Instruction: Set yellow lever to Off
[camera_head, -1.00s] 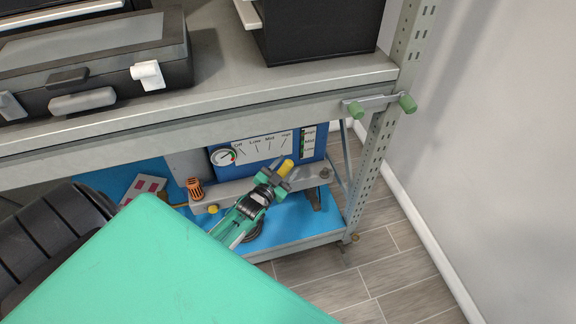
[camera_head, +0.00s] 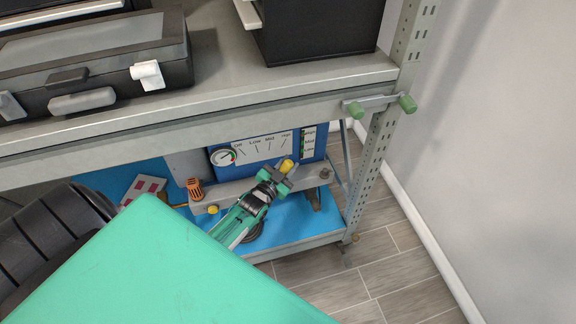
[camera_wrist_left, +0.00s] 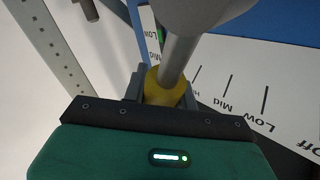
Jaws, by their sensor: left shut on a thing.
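The yellow lever (camera_head: 287,165) stands at the front of the blue control box (camera_head: 257,174) on the rack's lower shelf. It sits near the High end of the white scale (camera_head: 262,149), which reads Off, Low, Mid, High from left to right. My left gripper (camera_head: 276,179) is shut on the lever, with its yellow end showing just past the fingers. In the left wrist view the yellow grip (camera_wrist_left: 164,91) is between the grey fingers, joined to a grey rod, with the scale to its right. My right gripper is not in view.
The rack's upper shelf (camera_head: 225,100) overhangs the box, carrying a black case (camera_head: 95,60) and a black box (camera_head: 315,30). A rack post (camera_head: 375,150) stands to the right.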

